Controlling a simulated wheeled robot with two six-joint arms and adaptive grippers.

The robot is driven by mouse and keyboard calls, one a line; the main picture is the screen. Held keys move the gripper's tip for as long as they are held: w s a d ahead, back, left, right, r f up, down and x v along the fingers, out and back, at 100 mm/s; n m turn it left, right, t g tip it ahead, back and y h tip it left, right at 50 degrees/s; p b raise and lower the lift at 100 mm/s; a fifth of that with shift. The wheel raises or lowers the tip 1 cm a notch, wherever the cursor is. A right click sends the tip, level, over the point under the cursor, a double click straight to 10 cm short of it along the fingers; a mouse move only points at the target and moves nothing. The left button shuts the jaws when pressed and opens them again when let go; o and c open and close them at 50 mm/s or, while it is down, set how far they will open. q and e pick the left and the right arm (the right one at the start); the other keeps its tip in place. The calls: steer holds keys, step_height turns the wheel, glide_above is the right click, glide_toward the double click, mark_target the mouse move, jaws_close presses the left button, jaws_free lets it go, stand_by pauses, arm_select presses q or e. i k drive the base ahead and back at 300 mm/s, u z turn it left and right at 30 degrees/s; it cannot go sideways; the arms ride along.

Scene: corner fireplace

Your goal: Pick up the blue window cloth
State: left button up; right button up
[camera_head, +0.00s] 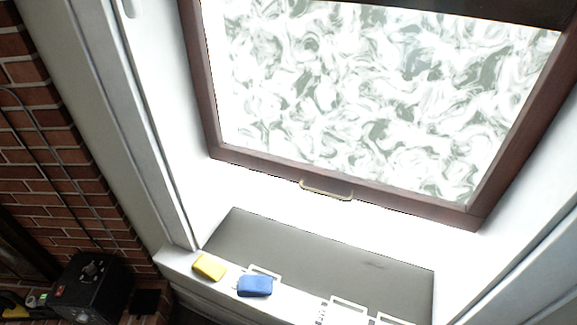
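The blue window cloth (255,286) is a small rounded blue block shape. It lies on the white window sill (300,308) at the bottom middle-left of the head view. Its back edge is close to a white wire-like frame on the sill. Neither of my grippers shows in this view.
A yellow cloth or sponge (209,267) lies on the sill left of the blue one. White frames (348,308) are at the right. A brown-framed window (340,189) with a handle is behind. A black box (92,287) stands lower left by the brick wall (60,170).

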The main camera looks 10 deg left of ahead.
mark_target(249, 285)
steer(key=k, duration=0.5)
steer(key=u, duration=1.45)
steer(key=i, duration=0.4)
steer(key=z, duration=0.1)
